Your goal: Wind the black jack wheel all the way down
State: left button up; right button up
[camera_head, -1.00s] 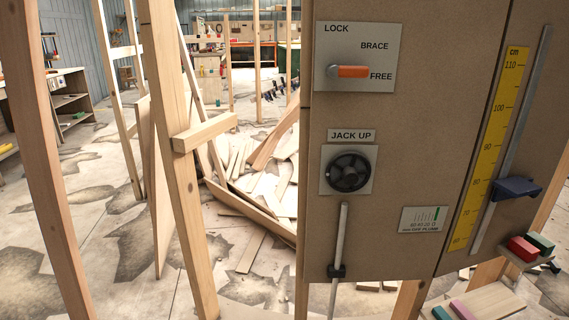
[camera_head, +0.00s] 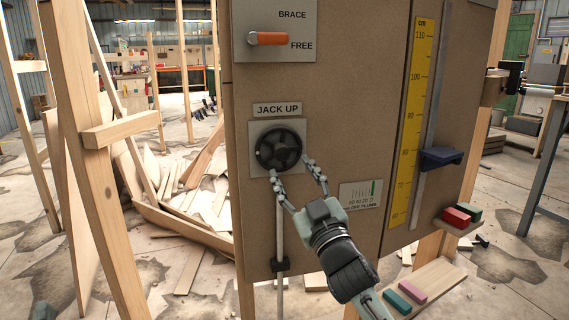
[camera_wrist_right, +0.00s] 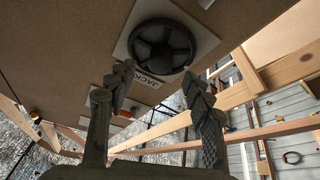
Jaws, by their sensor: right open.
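I cannot tell whether a fingertip touches the rim.
An orange lever (camera_head: 267,39) points toward FREE above the wheel. A yellow cm scale (camera_head: 409,125) with a blue slider (camera_head: 441,158) is to the right. Coloured blocks (camera_head: 457,217) sit on a small ledge. A wooden post stands left.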

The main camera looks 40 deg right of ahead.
aim_at(284, 157)
jog(key=x, duration=0.5)
jog(key=shift+w, duration=0.1)
jog(key=c, duration=1.2)
